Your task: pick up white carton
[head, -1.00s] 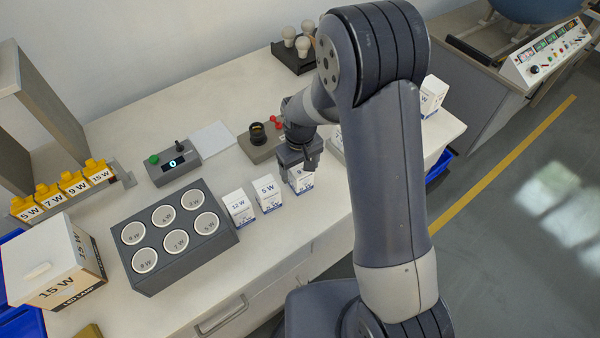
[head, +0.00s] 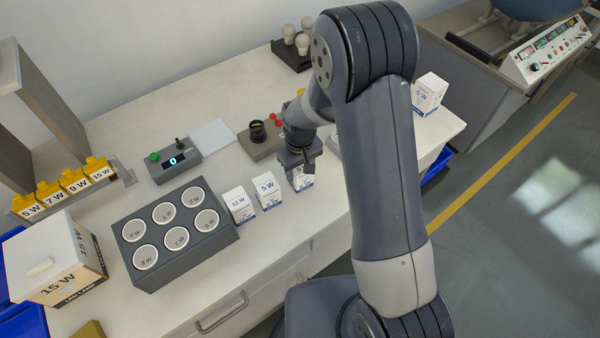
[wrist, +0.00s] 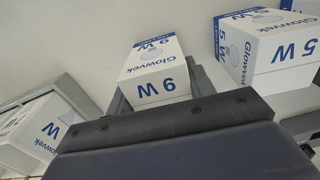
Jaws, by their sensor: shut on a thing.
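A small white carton with blue print, marked 9 W in the wrist view (wrist: 155,72), stands between the jaws of my gripper (head: 299,167). In the head view the carton (head: 303,183) shows only its lower part below the jaws; my gripper hides its top. My gripper is shut on this carton, with a finger along each side. The carton appears upright at the counter's front; I cannot tell whether it touches the surface. A white 5 W carton (head: 267,191) and a 12 W carton (head: 239,206) stand to its left. The 5 W carton also shows in the wrist view (wrist: 262,52).
A grey block with several round holes (head: 188,233) is left of the cartons. A socket tester (head: 262,142) and a meter box (head: 174,163) stand behind. A larger 5 W box (head: 429,93) is beyond my arm. A 15 W box (head: 55,262) sits far left.

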